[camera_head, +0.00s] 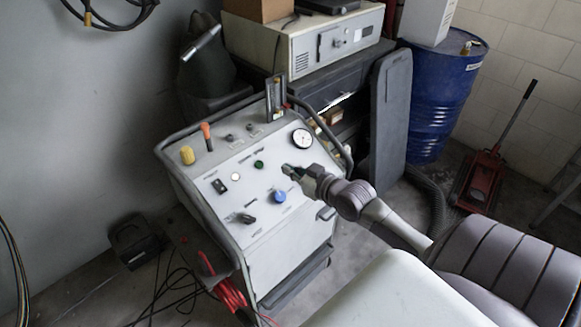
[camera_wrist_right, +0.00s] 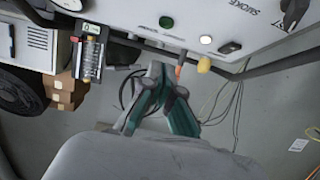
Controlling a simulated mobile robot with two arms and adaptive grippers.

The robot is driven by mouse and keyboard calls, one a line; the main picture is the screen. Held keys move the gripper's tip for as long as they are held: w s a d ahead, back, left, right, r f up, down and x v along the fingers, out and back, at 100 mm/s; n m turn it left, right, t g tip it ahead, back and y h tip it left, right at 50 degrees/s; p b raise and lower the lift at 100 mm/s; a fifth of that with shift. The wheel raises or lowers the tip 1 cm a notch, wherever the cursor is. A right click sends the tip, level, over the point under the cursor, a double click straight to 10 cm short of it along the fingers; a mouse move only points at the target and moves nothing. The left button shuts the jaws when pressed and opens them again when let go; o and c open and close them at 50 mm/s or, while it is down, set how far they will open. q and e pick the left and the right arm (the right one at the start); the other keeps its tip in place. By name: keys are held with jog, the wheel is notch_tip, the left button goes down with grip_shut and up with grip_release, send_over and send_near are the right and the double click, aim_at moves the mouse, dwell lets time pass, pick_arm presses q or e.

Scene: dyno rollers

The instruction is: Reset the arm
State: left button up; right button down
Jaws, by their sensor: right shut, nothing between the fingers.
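My right arm reaches in from the right in the head view. Its gripper (camera_head: 292,171) is over the right part of the machine's control panel (camera_head: 232,215), near the gauge and the blue knob. In the right wrist view the gripper (camera_wrist_right: 168,88) is shut with nothing between its fingers. Whether it touches the panel is hard to tell; it looks a little above it. My left gripper is in neither view.
The panel carries a green button (camera_head: 259,164), a blue knob (camera_head: 280,197), a gauge (camera_head: 302,138), an orange lever (camera_head: 206,134) and a yellow knob (camera_head: 187,155). A metal rail (camera_head: 338,146) edges it. A blue barrel (camera_head: 440,95) and red jack (camera_head: 478,183) stand behind right.

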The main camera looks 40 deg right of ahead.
jog(key=shift+a, duration=0.1)
dwell(0.4)
jog(key=s+a+f+n+g, duration=0.1)
jog(key=s+a+f+g, duration=0.5)
jog(key=s+a+f, duration=0.45)
jog(key=s+a+r+g, duration=0.1)
jog(key=s+a+g, duration=0.25)
jog(key=s, duration=0.35)
jog(key=s+a+r+g, duration=0.15)
jog(key=s+a, duration=0.25)
jog(key=s, duration=0.4)
notch_tip(320, 180, down, 28)
jog(key=s+g, duration=0.2)
jog(key=s+d+f+h, duration=0.1)
jog(key=s+d+f, duration=0.2)
jog(key=s+f, duration=1.1)
jog(key=shift+s+d+f+g, duration=0.2)
jog(key=shift+s+f+g, duration=0.15)
jog(key=shift+s, duration=0.55)
